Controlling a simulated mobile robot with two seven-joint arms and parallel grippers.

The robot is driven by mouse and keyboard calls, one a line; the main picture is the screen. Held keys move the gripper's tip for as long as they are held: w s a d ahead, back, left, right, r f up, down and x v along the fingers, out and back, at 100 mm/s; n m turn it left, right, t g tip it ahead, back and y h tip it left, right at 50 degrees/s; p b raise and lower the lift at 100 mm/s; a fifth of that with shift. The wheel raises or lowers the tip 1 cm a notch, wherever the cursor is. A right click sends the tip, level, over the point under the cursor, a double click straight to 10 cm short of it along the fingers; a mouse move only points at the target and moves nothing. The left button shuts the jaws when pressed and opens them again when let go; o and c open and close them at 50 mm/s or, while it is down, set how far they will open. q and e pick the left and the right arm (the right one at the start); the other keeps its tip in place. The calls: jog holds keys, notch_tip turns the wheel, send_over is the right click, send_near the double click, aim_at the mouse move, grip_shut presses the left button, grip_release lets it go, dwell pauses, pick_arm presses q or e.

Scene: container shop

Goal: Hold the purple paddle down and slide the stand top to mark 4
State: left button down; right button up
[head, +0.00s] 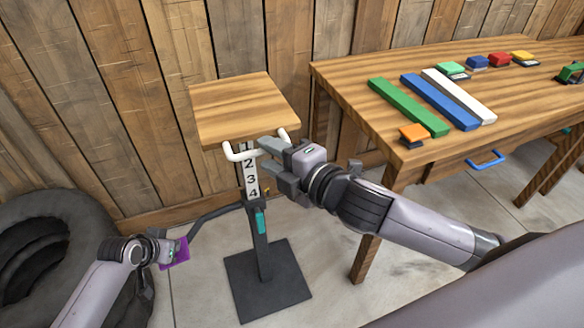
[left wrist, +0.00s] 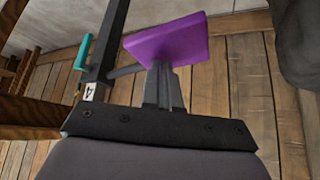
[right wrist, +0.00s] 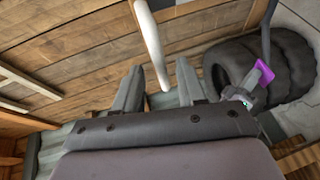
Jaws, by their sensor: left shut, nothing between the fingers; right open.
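The stand has a square wooden top (head: 245,105) on a post with a white number scale (head: 250,175), where 2, 3 and 4 show. A white handle (head: 240,153) hangs under the top's front edge. The purple paddle (head: 180,252) is on a dark lever at the post's left; it also shows in the left wrist view (left wrist: 165,42). My left gripper (left wrist: 163,70) is shut and empty, its fingertips at the paddle; contact is hard to tell. My right gripper (head: 270,160) is open by the white handle, which shows near its fingers in the right wrist view (right wrist: 152,45).
The stand's black base plate (head: 268,282) is on the floor. A teal handle (head: 260,222) is on the post. A wooden workbench (head: 390,120) with coloured bars and small blocks stands at the right. Black tyres (head: 50,250) are at the left, a plank wall behind.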

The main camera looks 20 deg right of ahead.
pick_arm(q)
jog(key=shift+f, duration=0.1)
pick_arm(e)
jog(key=v, duration=0.9)
pick_arm(q)
notch_tip(320, 180, up, 7)
jog(key=p, duration=0.7)
pick_arm(e)
notch_tip(320, 180, up, 7)
dwell(0.3)
